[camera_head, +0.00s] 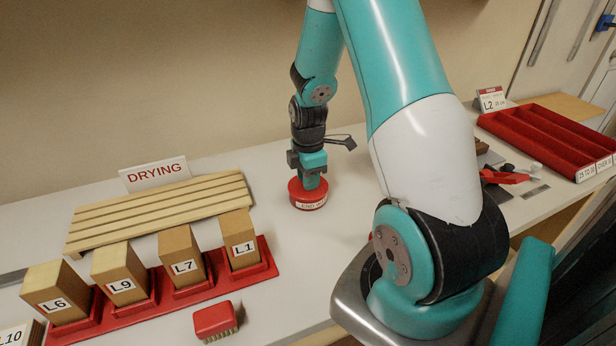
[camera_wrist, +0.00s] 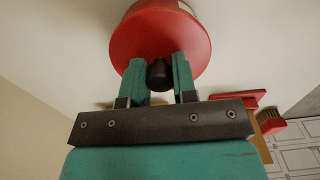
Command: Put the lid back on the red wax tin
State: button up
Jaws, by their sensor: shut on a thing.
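The red wax tin (camera_head: 309,203) stands on the white bench under my gripper, its pale label facing the front. Its red lid (camera_wrist: 155,40) fills the top of the wrist view, with a black knob (camera_wrist: 159,75) in the middle. My gripper (camera_head: 312,184) points down at the tin, and its two teal fingers (camera_wrist: 159,82) are shut on the knob from both sides. The lid appears to be on top of the tin, with no clear gap in the head view. I cannot tell whether it is fully seated, because the fingers hide part of the top.
Wooden blocks stand in a red holder (camera_head: 185,294) at the left, before a slatted drying rack (camera_head: 160,213). A red brush (camera_head: 214,320) lies at the front. A red compartment tray (camera_head: 545,135) and small loose items are at the right. The bench around the tin is mostly clear.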

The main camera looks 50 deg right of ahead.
jog(key=shift+f, duration=0.1)
dwell(0.8)
jog(key=o, duration=1.4)
jog(key=shift+o, duration=0.2)
jog(key=shift+r+p, duration=3.15)
jog(key=shift+r, duration=0.45)
jog(key=shift+f, duration=0.1)
grip_shut()
